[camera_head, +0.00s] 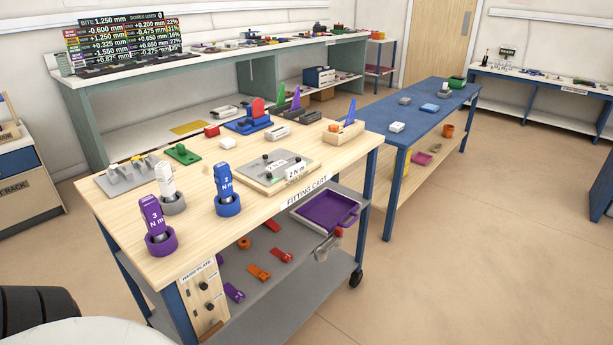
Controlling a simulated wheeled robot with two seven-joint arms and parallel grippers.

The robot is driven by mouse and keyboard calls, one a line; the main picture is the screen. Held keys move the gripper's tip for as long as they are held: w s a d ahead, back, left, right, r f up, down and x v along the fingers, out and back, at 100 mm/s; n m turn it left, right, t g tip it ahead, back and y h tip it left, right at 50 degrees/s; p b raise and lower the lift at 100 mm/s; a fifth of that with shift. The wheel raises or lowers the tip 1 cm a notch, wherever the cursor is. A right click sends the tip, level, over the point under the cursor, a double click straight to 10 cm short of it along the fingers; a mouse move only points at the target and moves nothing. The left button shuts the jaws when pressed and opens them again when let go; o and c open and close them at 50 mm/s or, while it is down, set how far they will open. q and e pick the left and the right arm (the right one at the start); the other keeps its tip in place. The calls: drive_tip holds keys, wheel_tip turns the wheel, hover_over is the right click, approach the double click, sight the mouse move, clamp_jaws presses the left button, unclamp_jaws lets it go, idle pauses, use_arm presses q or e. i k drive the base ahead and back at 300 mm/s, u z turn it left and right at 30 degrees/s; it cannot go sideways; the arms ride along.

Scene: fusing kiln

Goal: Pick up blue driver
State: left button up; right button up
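The blue driver (224,182) stands upright in a blue round holder (228,208) on the wooden top of the fitting cart (252,222). Its label appears to read "2 N m". A white driver (165,178) in a grey holder (174,206) stands to its left and slightly farther back. A purple driver (153,215) marked "3 N m" stands in a purple holder (161,244) at the cart's near left. I see neither of my grippers in this view.
A plate marked "2 N m" (291,176) lies right of the blue driver. A grey fixture (122,178) and a green part (183,154) are behind the drivers. The cart top in front of the blue holder is bare. A blue table (425,121) stands behind right.

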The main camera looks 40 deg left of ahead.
sight(222, 174)
drive_tip(key=z, duration=0.1)
drive_tip(key=i, duration=1.3)
drive_tip(key=u, duration=1.5)
